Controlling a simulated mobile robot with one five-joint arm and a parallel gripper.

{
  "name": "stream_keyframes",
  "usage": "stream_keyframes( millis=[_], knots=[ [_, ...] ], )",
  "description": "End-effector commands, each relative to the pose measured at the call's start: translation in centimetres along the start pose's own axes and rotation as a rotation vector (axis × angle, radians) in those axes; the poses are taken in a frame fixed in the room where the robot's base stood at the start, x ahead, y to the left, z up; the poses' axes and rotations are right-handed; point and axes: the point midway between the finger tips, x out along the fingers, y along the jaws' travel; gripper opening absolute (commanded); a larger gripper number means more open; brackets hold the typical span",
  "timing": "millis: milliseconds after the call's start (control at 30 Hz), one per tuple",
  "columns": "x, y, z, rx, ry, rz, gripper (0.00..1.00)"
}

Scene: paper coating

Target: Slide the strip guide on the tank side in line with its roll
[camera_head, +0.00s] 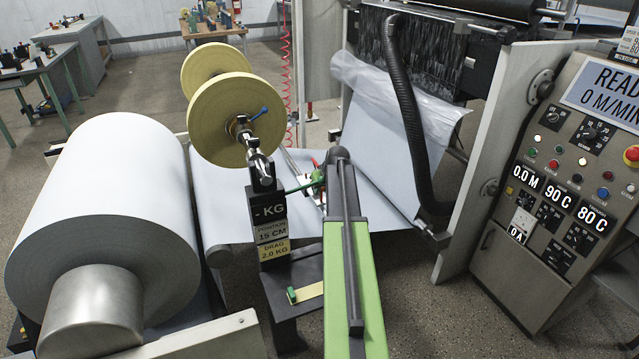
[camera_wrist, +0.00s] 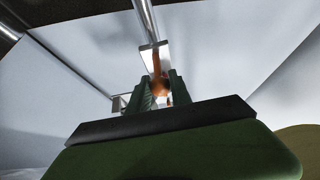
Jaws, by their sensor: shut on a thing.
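My gripper (camera_head: 316,180) is at the far end of my green arm, low over the pale paper web; its green fingers also show in the wrist view (camera_wrist: 160,92). The fingers are shut on an orange-brown part of the strip guide (camera_wrist: 158,68), which has a bright plate on a metal rod (camera_wrist: 146,18). In the head view the guide is small and mostly hidden by my arm. Two yellow strip rolls stand to its left on one spindle: a near roll (camera_head: 223,112) and a far roll (camera_head: 199,65). I cannot tell exactly how the guide lines up with either.
A large white paper roll (camera_head: 110,200) fills the left. A black hose (camera_head: 408,100) hangs right of my arm. A control console (camera_head: 560,190) stands at the right.

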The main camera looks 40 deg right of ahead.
Motion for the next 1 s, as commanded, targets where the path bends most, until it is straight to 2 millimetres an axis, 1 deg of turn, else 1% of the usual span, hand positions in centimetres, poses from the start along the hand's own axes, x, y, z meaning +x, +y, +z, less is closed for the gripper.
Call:
stream_keyframes(
  millis=[767, 800, 933, 1000],
  knots=[
    [1.2, 0.2, -2.1, 0.001, 0.001, 0.001, 0.00],
    [1.2, 0.2, -2.0, 0.001, 0.001, 0.002, 0.30],
    [1.2, 0.2, -2.0, 0.001, 0.001, 0.001, 0.47],
    [1.2, 0.2, -1.9, 0.001, 0.001, 0.001, 0.47]
  ],
)
